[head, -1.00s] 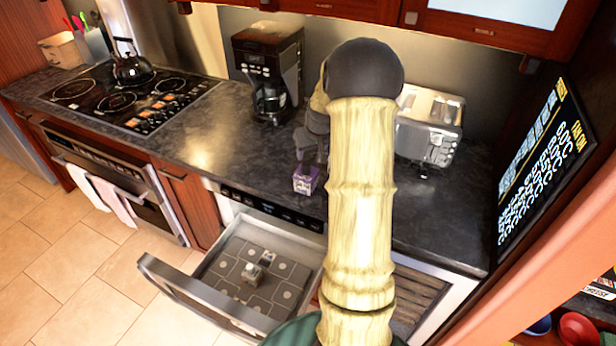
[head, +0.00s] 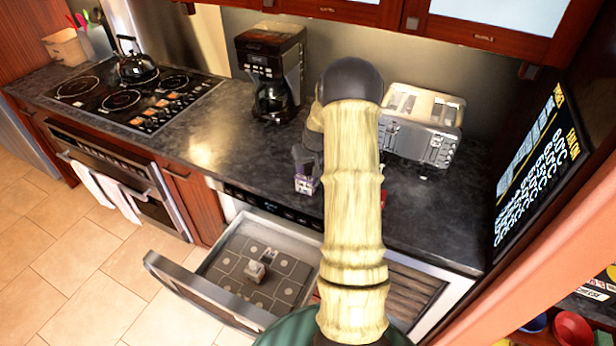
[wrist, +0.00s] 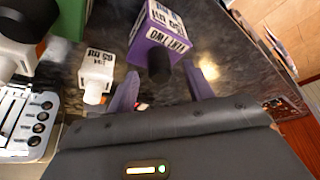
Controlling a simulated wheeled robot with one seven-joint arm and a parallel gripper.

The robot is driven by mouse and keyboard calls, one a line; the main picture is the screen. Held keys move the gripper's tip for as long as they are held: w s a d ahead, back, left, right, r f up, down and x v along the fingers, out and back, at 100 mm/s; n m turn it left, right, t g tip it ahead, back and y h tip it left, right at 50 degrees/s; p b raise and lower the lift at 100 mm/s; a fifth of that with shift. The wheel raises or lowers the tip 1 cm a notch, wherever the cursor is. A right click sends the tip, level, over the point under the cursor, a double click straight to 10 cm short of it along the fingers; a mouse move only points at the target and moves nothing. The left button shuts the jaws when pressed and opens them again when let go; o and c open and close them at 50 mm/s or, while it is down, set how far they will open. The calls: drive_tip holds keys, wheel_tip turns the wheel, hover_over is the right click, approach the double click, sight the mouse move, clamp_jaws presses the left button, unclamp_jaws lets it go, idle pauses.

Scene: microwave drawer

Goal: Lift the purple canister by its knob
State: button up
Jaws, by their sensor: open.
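The purple canister (head: 304,184) stands on the dark counter near its front edge, mostly hidden behind my gripper (head: 304,166) in the head view. In the wrist view the purple canister (wrist: 152,33) shows white labels with dark lettering, and its black knob (wrist: 160,68) points toward my gripper (wrist: 165,84). The two purple-grey fingers are apart, one on each side of the knob's line. I cannot tell whether they touch the knob.
A small white canister (wrist: 96,77) stands beside the purple one. A toaster (head: 424,122) and coffee maker (head: 270,72) stand at the back. The drawer (head: 225,285) below the counter is open, with a small pale object (head: 262,262) inside. A stovetop (head: 135,95) is at left.

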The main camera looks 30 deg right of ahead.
drive_tip(key=shift+x, duration=1.1)
clamp_jaws()
